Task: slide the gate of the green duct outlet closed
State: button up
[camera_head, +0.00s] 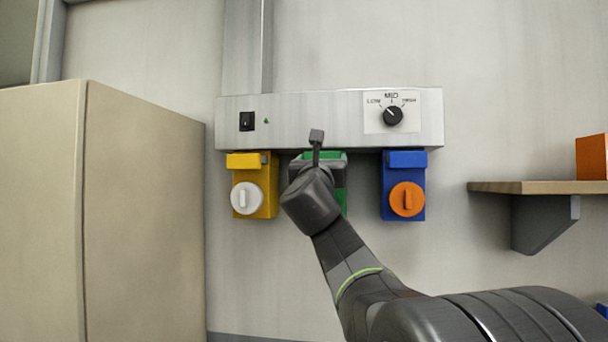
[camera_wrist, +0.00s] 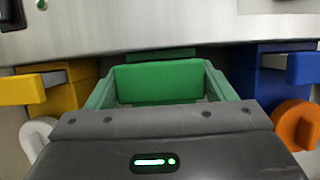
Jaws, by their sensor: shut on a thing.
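The green duct outlet (camera_head: 344,201) hangs in the middle under the metal duct box, mostly hidden behind my arm in the head view. Its green gate tab (camera_wrist: 158,83) shows clearly in the wrist view, just under the box's lower edge. My gripper (camera_wrist: 160,72) has one finger on each side of the tab and is shut on it. In the head view my gripper (camera_head: 320,162) is in front of the outlet, its fingers partly hidden by the wrist. How far the gate stands open cannot be told.
A yellow outlet (camera_head: 240,178) with a white knob (camera_head: 246,198) is to the left. A blue outlet (camera_head: 394,183) with an orange knob (camera_head: 407,199) is to the right. The metal box (camera_head: 310,118) is directly above. A beige cabinet (camera_head: 140,210) and a shelf (camera_head: 540,187) flank the area.

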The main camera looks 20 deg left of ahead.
jog(key=shift+w+a+f, duration=0.1)
jog(key=shift+w+a, duration=0.15)
jog(key=shift+w, duration=0.85)
jog(key=shift+r, duration=0.2)
jog(key=o, duration=1.4)
jog(key=shift+w+f, duration=0.1)
jog(key=shift+w, duration=0.05)
jog(key=b+v, duration=0.4)
jog(key=v, duration=1)
